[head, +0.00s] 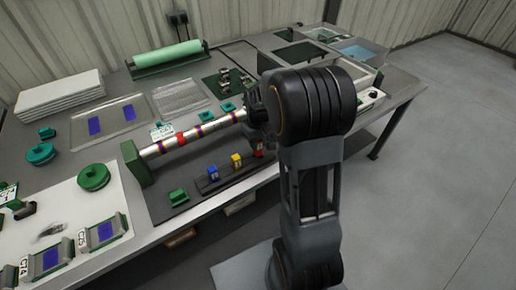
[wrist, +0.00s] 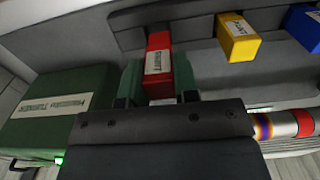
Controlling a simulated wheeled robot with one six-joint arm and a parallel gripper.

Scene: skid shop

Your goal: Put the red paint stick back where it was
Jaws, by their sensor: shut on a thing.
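The red paint stick (wrist: 158,62) has a white label and stands between the two green fingers of my gripper (wrist: 158,86) in the wrist view. My gripper is shut on it. In the head view the red stick (head: 259,150) shows at the right end of the dark rack (head: 222,180), in line with the yellow stick (head: 236,161) and the blue stick (head: 213,173). My arm hides most of the gripper there. I cannot tell whether the red stick's lower end is fully seated in the rack.
A banded shaft (head: 205,130) lies just behind the rack, and it shows close to my gripper in the wrist view (wrist: 284,124). A green labelled block (wrist: 50,112) is left of the fingers there. The floor at right is clear.

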